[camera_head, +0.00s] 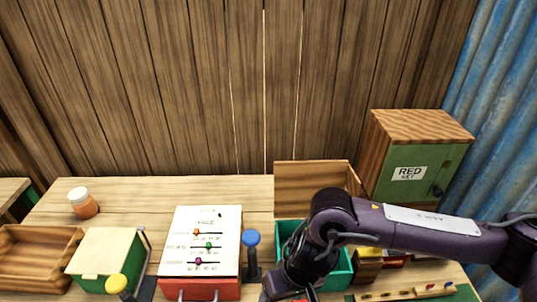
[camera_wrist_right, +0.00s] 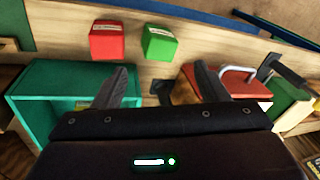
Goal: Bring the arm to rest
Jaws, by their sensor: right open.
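My right arm comes in from the right in the head view, bent at a dark elbow-like joint. Its gripper is low at the bottom edge there, mostly cut off and hidden by my own arm. In the right wrist view, my right gripper (camera_wrist_right: 163,82) has its two dark fingers spread wide with nothing between them. Beyond the fingers are a red block (camera_wrist_right: 108,40) and a green block (camera_wrist_right: 159,42), both apart from the gripper. A teal open box (camera_head: 345,275) is partly hidden behind my arm; it also shows left of the gripper in the wrist view (camera_wrist_right: 35,88). My left gripper is not in view.
A red box with a white slider board (camera_head: 212,225) stands left of my arm, beside a blue-knobbed lever (camera_head: 251,240). A green-doored cabinet (camera_head: 413,173) stands behind the forearm. A green box (camera_head: 108,252), jar (camera_head: 83,203) and wooden tray (camera_head: 35,258) are left. The back table strip is clear.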

